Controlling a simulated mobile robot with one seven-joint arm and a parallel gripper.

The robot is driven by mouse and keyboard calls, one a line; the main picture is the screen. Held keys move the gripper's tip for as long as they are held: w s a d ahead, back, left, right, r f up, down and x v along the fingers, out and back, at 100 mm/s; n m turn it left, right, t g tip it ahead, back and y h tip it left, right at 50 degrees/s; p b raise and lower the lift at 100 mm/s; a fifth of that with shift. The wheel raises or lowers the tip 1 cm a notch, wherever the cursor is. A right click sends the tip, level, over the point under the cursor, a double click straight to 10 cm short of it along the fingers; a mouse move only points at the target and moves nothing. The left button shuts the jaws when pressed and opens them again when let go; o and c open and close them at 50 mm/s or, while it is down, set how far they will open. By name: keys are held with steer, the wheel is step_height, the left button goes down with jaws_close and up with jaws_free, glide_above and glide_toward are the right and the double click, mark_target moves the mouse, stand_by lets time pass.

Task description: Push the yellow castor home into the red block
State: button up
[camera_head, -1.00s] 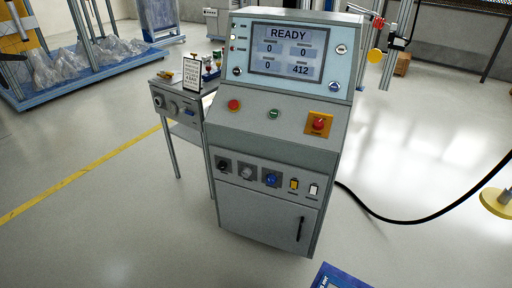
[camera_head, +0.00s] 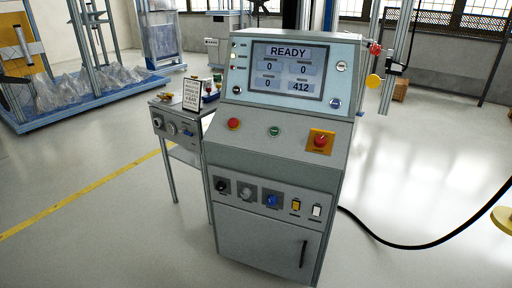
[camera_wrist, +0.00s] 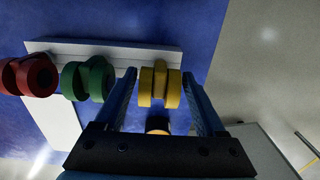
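In the wrist view the yellow castor (camera_wrist: 159,87), a twin-wheel piece, is at the edge of a white rack. My gripper (camera_wrist: 158,75) has its two blue fingers on either side of it, with a narrow gap showing on each side, so it looks open. I cannot make out the red block in either view. My gripper is not in the head view.
A green castor (camera_wrist: 88,79) and a red castor (camera_wrist: 30,76) stand in line to the left on the white rack (camera_wrist: 100,47), over a blue surface (camera_wrist: 120,20). In the head view a grey control console (camera_head: 270,170) reads READY, beside a small side table (camera_head: 180,128).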

steer(key=c, duration=0.9)
steer(key=shift+r, duration=0.1)
steer(key=shift+r, duration=0.1)
steer(key=shift+r+p, duration=1.6)
steer(key=shift+p, duration=0.5)
steer(key=shift+r, duration=0.1)
steer(key=shift+r+p, duration=1.9)
steer(key=shift+p, duration=0.35)
steer(key=shift+w, duration=0.1)
